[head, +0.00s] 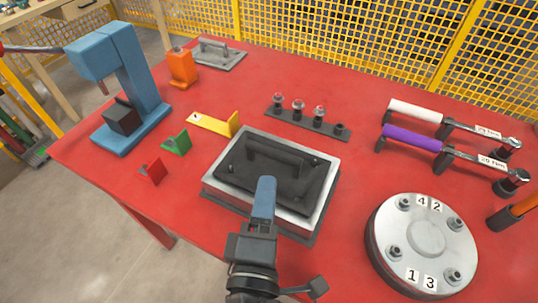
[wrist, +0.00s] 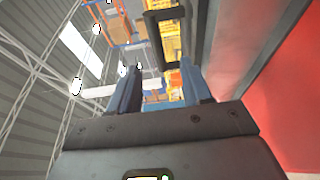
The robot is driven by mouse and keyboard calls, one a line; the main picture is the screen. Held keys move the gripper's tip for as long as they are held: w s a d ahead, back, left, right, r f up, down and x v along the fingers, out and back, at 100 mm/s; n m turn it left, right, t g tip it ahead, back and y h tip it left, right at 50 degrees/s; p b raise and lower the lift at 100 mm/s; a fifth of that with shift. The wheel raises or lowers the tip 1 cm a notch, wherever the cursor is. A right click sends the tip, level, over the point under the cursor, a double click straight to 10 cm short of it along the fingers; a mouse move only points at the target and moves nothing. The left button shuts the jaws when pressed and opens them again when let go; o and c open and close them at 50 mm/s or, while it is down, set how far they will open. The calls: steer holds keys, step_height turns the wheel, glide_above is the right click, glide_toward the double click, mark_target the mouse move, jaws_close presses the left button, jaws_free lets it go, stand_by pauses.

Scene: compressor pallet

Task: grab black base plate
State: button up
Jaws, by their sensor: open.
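The black base plate (head: 247,176) lies in a shallow tray with a light metal rim (head: 215,188) on the red table. A raised black handle (head: 277,151) stands on the plate's far part. My gripper (head: 265,183) reaches over the plate's near side, its blue fingers short of the handle in the head view. In the wrist view, my gripper (wrist: 160,68) is open, with two blue fingers apart. A black handle-shaped loop (wrist: 165,14) shows ahead of and between the fingertips. I see no contact with it, but the exact gap cannot be told.
A round metal flange (head: 425,240) is at the right, near two torque wrenches (head: 411,138). A socket rack (head: 307,124) stands behind the tray. Yellow (head: 213,124), green (head: 177,143) and red (head: 153,172) brackets and a blue press (head: 130,90) stand left. A grey handled plate (head: 217,56) lies at the back.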

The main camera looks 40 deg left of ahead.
mark_target(273, 157)
steer(key=x, duration=0.2)
steer(key=p+x, duration=0.1)
steer(key=x, duration=0.3)
steer(key=shift+a+r, duration=0.1)
steer(key=shift+r, duration=0.2)
steer(key=shift+w+a+f+p, duration=0.15)
steer(key=shift+w+a+p, duration=0.15)
steer(key=shift+w, duration=0.25)
steer(key=shift+c, duration=0.2)
jaws_close()
